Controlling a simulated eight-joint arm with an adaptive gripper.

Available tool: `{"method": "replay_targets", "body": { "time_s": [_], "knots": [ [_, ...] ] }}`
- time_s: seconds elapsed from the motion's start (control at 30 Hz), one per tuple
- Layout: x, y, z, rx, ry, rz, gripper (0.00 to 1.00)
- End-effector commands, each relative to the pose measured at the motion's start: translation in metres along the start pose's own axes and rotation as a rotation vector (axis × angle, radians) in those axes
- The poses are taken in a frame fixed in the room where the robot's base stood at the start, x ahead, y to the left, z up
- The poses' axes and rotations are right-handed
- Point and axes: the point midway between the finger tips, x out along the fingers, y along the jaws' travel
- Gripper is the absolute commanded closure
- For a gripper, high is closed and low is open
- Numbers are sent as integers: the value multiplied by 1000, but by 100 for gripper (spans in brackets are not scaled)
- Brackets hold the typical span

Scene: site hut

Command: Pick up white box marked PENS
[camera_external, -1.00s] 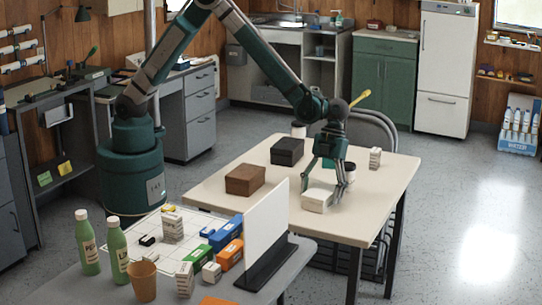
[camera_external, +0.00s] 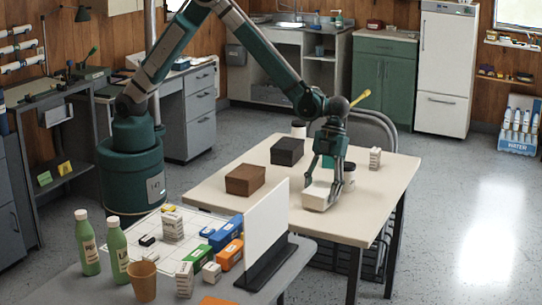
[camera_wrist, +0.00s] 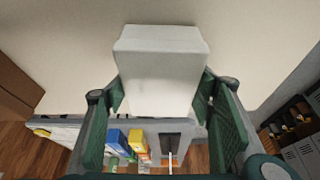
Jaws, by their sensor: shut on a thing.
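A white box (camera_external: 316,200) is at the front part of the cream table (camera_external: 225,190), between the fingers of my gripper (camera_external: 322,187). My gripper is shut on it, with one finger on each side. In the wrist view the white box (camera_wrist: 160,72) fills the upper middle, and the green fingers of my gripper (camera_wrist: 160,98) press its left and right sides. I can read no PENS marking on the faces that show. I cannot tell whether the box touches the table or is just above it.
A brown box (camera_external: 245,180) and a black box (camera_external: 287,151) stand left of my gripper. A dark cup (camera_external: 349,176) is close behind it, and a small printed carton (camera_external: 375,158) stands farther right. A white upright panel (camera_external: 266,225) stands on the nearer grey table.

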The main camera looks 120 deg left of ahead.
Motion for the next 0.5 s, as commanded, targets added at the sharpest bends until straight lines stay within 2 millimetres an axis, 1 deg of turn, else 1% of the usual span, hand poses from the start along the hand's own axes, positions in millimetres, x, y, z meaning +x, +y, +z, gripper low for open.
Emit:
{"method": "replay_targets", "body": {
  "time_s": [0.03,0.17,0.3,0.5],
  "knots": [
    [-8,0,-3,0,0,0,65],
    [-25,0,-10,0,0,0,65],
    [-46,0,-19,0,0,0,65],
    [-72,0,-30,0,0,0,65]
  ]
}}
